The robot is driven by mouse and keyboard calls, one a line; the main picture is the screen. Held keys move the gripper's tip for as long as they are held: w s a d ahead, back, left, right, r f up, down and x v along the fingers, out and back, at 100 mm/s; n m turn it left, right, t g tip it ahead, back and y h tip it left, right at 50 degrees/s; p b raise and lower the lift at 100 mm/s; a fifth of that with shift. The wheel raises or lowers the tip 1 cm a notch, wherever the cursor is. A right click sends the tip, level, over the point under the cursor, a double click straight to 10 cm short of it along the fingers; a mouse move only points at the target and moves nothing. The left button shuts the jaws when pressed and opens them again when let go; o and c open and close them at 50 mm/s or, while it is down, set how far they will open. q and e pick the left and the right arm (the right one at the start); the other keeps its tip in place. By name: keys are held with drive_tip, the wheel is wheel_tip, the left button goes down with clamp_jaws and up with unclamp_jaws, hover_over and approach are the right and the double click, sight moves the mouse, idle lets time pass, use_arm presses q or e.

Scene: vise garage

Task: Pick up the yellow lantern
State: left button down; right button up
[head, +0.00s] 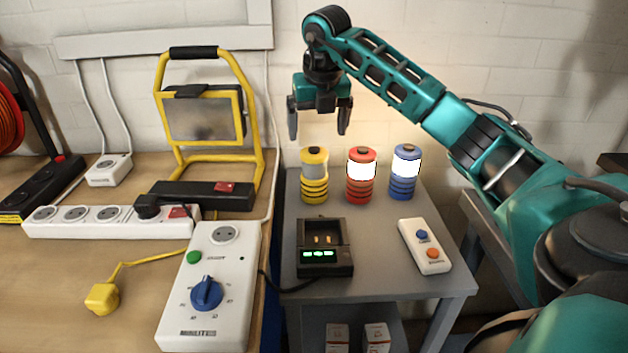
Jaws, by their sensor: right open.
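The yellow lantern (314,186) stands upright at the back left of the small grey table (380,236). Its clear part looks unlit. My right gripper (319,128) hangs above it, fingers pointing down and spread apart, with nothing between them. The fingertips look a little higher than the lantern's top; how far the gripper is from it in depth is hard to tell. My left gripper is not in view.
A lit red lantern (361,180) and a lit blue lantern (404,176) stand to the right. A black charger (324,262) and a white button box (424,246) lie in front. A yellow work light (208,120) and a power strip (95,221) are on the wooden bench left.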

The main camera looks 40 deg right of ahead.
sight(316, 152)
drive_tip(key=x, duration=0.6)
drive_tip(key=shift+s+f+b, duration=0.1)
drive_tip(key=shift+b, duration=0.3)
drive_tip(key=shift+b+x, duration=0.5)
drive_tip(key=shift+x, duration=2.55)
drive_tip(key=c, duration=1.3)
